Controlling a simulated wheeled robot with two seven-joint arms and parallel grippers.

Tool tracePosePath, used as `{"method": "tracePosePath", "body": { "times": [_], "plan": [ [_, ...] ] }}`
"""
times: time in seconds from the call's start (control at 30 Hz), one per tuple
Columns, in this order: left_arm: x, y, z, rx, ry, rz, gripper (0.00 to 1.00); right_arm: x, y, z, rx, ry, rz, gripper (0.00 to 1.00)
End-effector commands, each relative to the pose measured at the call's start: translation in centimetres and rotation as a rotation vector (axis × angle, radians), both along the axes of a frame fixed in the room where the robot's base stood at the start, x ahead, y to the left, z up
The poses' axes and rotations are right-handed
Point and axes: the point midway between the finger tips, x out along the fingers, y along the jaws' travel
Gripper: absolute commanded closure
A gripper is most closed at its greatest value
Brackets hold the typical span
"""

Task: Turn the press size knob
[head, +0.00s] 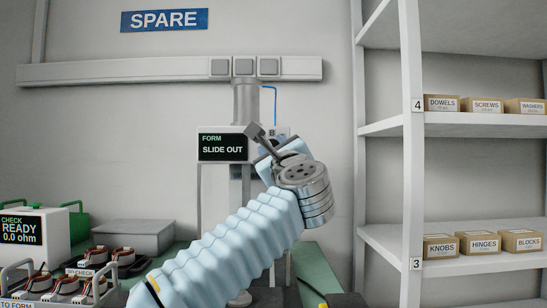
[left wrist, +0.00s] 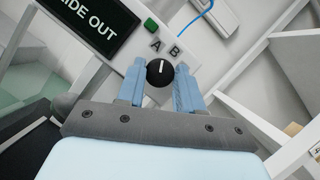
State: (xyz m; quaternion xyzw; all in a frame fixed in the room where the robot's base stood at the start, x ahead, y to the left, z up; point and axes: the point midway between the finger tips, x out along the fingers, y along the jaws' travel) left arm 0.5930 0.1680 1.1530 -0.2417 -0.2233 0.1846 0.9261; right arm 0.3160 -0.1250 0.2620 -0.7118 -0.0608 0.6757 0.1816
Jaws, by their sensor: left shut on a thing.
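The press size knob (left wrist: 160,72) is a round black knob with a white pointer line, on the press's pale front panel under the letters A and B. In the left wrist view its pointer is roughly upward, toward the letters; I cannot tell exactly which one it marks. My left gripper (left wrist: 160,76) has its blue fingers on both sides of the knob, shut on it. In the head view my left gripper (head: 272,147) is at the press panel and mostly covers the knob. The press display (head: 222,147) reads "FORM SLIDE OUT". My right gripper is not in view.
A green button (left wrist: 151,25) sits beside the letters. A shelf (head: 385,126) with labelled boxes stands at right. The check unit (head: 35,236) reads "READY 0.0 ohm" at left, near trays of stators (head: 122,256). A blue cable (head: 275,104) runs above the panel.

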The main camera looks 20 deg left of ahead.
Motion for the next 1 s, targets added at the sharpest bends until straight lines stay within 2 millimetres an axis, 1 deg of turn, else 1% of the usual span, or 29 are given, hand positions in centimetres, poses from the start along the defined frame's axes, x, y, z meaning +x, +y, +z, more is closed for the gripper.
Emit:
{"method": "tracePosePath", "body": {
  "times": [0.2, 0.4, 0.97, 1.0],
  "plan": [
    [0.06, -0.11, -0.05, -0.126, -0.034, 0.000, 0.95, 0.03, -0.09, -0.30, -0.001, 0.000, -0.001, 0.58],
    [0.06, -0.09, -0.01, -0.192, -0.053, 0.002, 0.95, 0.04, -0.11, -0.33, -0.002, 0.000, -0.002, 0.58],
    [0.03, -0.07, 0.06, -0.219, -0.062, 0.002, 0.95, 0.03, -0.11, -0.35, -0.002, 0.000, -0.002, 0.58],
    [0.03, -0.07, 0.06, -0.219, -0.062, 0.002, 0.58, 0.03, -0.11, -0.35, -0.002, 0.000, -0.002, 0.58]
  ]
}}
